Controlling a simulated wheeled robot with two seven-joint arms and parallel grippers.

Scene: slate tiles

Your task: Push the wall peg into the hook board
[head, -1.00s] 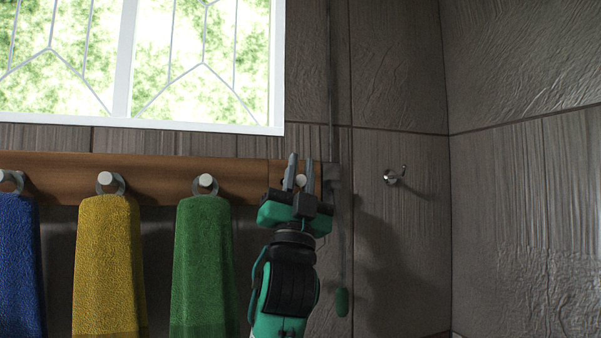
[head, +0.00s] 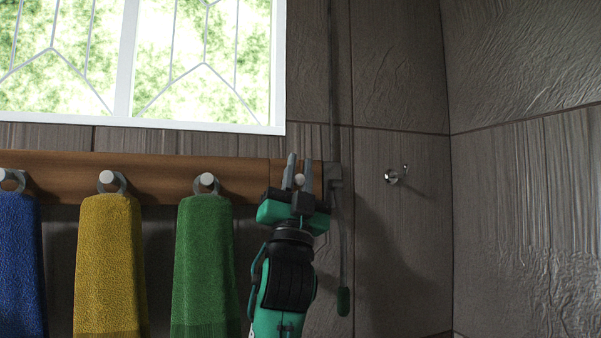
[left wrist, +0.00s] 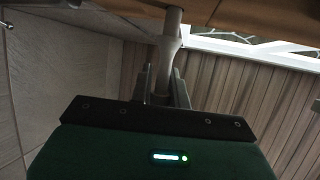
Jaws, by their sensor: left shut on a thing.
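The wooden hook board (head: 150,165) runs along the tiled wall below the window. The wall peg (head: 299,179) is at its right end, its pale round end showing between the fingers of my left gripper (head: 299,172). My left gripper is shut on the peg from below. In the left wrist view the peg (left wrist: 173,30) is a grey rod running up to the board (left wrist: 235,12), with the gripper fingers (left wrist: 165,85) around its lower part. How deep the peg sits in the board cannot be told. My right gripper is out of view.
Blue (head: 18,265), yellow (head: 108,265) and green (head: 202,265) towels hang from other pegs to the left. A rod with a green handle (head: 343,301) hangs close right of the gripper. A metal hook (head: 392,176) is farther right, near the wall corner.

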